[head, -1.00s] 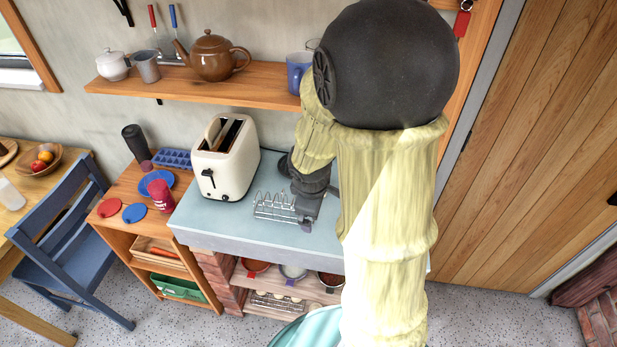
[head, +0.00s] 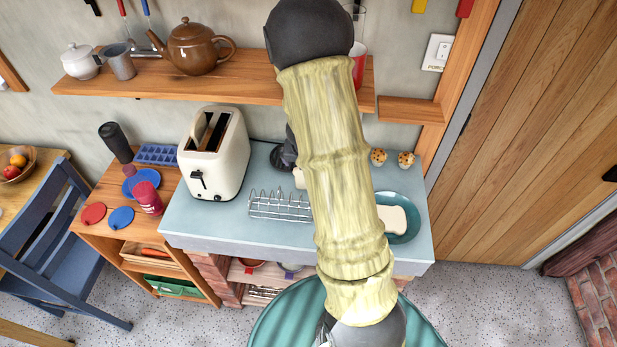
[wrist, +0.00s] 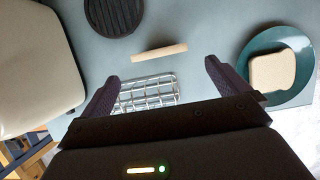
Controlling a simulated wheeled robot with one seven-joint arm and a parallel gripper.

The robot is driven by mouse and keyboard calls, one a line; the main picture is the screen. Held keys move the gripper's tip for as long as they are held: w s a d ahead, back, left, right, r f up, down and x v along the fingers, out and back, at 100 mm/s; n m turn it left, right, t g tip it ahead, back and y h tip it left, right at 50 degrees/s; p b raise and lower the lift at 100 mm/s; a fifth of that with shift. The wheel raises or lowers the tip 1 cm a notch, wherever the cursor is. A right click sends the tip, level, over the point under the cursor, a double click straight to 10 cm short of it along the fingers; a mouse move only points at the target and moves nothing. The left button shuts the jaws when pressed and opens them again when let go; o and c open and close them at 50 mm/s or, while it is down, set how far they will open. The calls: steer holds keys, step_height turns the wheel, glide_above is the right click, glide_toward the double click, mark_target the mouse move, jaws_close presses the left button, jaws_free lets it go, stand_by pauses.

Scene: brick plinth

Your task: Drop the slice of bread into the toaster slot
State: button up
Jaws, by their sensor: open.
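The cream toaster (head: 214,160) stands on the left of the grey-blue worktop, its two dark slots facing up. Its side shows at the left of the wrist view (wrist: 35,75). A pale slice of bread (head: 392,218) lies flat on a teal plate (head: 410,236) at the right; both also show in the wrist view, slice (wrist: 272,72) and plate rim (wrist: 248,55). My gripper (wrist: 161,68) is open above the worktop. A narrow tan piece (wrist: 158,53) shows beyond its fingertips, apparently bread seen edge-on; whether it stands or lies is unclear.
A wire toast rack (head: 280,206) sits between toaster and plate. A dark round trivet (wrist: 114,14) lies behind it. Two speckled round things (head: 405,160) are at the back right. A shelf with a brown teapot (head: 195,47) hangs above the worktop.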

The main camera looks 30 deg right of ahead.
steer(key=b+x, duration=0.4)
steer(key=x, duration=0.2)
steer(key=shift+w+f, duration=0.2)
steer(key=shift+f, duration=0.15)
steer(key=shift+d, duration=0.1)
steer(key=b+x, duration=0.1)
steer(key=x, duration=0.4)
steer(key=shift+f+b, duration=0.15)
steer(key=shift+b, duration=0.15)
steer(key=c, duration=0.7)
steer(key=shift+c, duration=0.2)
